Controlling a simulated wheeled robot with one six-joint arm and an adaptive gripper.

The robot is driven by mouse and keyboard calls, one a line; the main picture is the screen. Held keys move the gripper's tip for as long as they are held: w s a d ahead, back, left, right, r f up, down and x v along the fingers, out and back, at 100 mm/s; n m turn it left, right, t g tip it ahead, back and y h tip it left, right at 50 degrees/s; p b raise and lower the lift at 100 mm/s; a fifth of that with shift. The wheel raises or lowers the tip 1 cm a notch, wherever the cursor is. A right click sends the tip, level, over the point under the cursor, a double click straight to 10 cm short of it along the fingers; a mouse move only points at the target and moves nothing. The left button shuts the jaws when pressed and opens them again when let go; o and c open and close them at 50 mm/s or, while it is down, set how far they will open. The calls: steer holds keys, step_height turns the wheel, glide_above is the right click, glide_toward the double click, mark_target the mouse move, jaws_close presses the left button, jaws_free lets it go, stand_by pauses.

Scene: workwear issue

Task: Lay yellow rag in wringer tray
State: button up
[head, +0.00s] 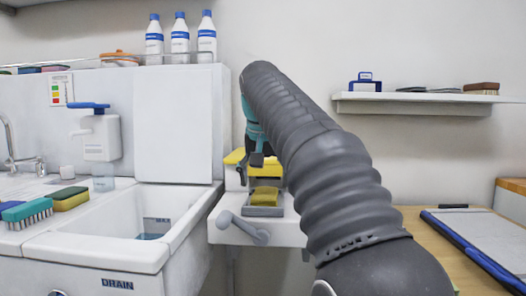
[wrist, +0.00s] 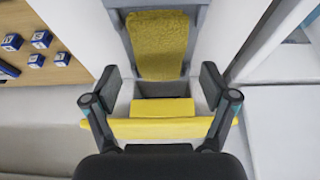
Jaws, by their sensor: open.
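The yellow rag (head: 265,196) lies flat in the grey wringer tray (head: 263,211), below the wringer's yellow bar (head: 234,157). In the wrist view the rag (wrist: 158,45) is spread along the tray (wrist: 203,22), with grey rim showing around it. My gripper (wrist: 160,84) is open, with its two fingers wide apart and nothing between them. The rag lies beyond the fingertips and is not held. In the head view my gripper (head: 258,153) is above the wringer, partly hidden by my arm.
A grey crank handle (head: 243,229) sticks out at the wringer's front left. A white sink (head: 150,210) stands left, with brushes and a sponge on its edge. A wooden table with a blue clipboard (head: 480,250) is right. A wall shelf (head: 425,97) hangs above.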

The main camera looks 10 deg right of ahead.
steer(key=p+v, duration=0.1)
steer(key=v, duration=0.8)
steer(key=s+f+n, duration=0.1)
steer(key=s+f, duration=0.7)
steer(key=f, duration=0.3)
steer(key=s+d+f+n+t+y, duration=0.1)
steer(key=s+f, duration=0.8)
steer(key=f, duration=0.3)
steer(key=s+f+n, duration=0.1)
steer(key=s+f, duration=0.8)
steer(key=f, duration=0.3)
steer(key=shift+d+f+n, duration=0.15)
steer(key=shift+d+n, duration=0.05)
steer(key=shift+n, duration=0.1)
